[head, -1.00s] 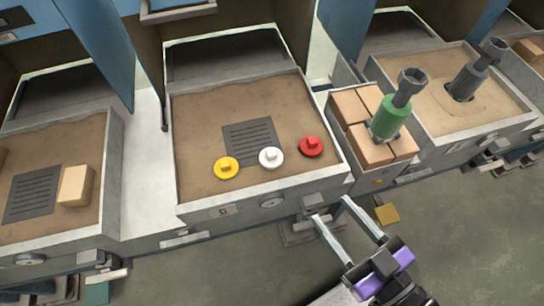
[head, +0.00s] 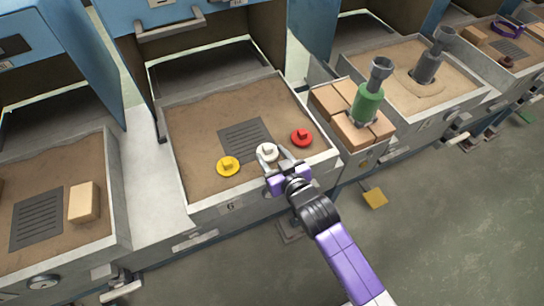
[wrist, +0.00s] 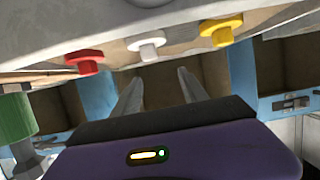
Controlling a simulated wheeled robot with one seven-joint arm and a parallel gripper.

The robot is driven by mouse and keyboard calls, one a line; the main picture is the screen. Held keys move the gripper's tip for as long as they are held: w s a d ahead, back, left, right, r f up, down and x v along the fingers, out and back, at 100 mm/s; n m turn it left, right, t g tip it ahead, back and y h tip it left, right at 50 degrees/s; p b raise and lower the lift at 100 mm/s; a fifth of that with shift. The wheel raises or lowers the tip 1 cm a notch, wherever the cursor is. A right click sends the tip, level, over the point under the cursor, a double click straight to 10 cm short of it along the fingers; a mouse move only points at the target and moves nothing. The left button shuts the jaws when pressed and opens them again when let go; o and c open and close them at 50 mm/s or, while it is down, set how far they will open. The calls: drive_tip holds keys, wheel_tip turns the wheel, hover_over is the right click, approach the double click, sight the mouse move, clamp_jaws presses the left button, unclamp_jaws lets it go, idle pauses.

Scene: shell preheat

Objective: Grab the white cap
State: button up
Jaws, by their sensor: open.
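The white cap (head: 266,151) is a round disc with a raised knob, on the sand of the middle tray (head: 185,165). A yellow cap (head: 228,167) lies to its left and a red cap (head: 301,138) to its right. My gripper (head: 277,161) is open and empty at the white cap's near side, partly covering it in the head view. In the wrist view the white cap (wrist: 148,46) shows beyond the spread fingertips, between the red cap (wrist: 85,62) and yellow cap (wrist: 221,31). No contact is visible.
A dark slotted grate (head: 245,138) lies behind the caps. A green-handled tool (head: 367,104) stands among tan blocks (head: 328,99) to the right. The tray has raised walls. Another tray with a tan block (head: 84,202) is at left.

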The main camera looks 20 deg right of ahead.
sight(268, 148)
drive_tip(key=shift+s+d+f, duration=0.2)
drive_tip(key=shift+s+f, duration=0.05)
drive_tip(key=shift+f, duration=0.4)
drive_tip(key=shift+w+f, duration=0.15)
drive_tip(key=shift+d+f+x, duration=0.1)
drive_tip(key=shift+d+x, duration=0.05)
drive_tip(key=shift+x, duration=1.1)
drive_tip(key=shift+d+f+x, duration=0.1)
drive_tip(key=shift+d+x, duration=0.1)
drive_tip(key=shift+x, duration=1)
drive_tip(key=shift+d+f+x, duration=0.1)
drive_tip(key=shift+d+x, duration=0.05)
drive_tip(key=shift+x, duration=1.1)
clamp_jaws()
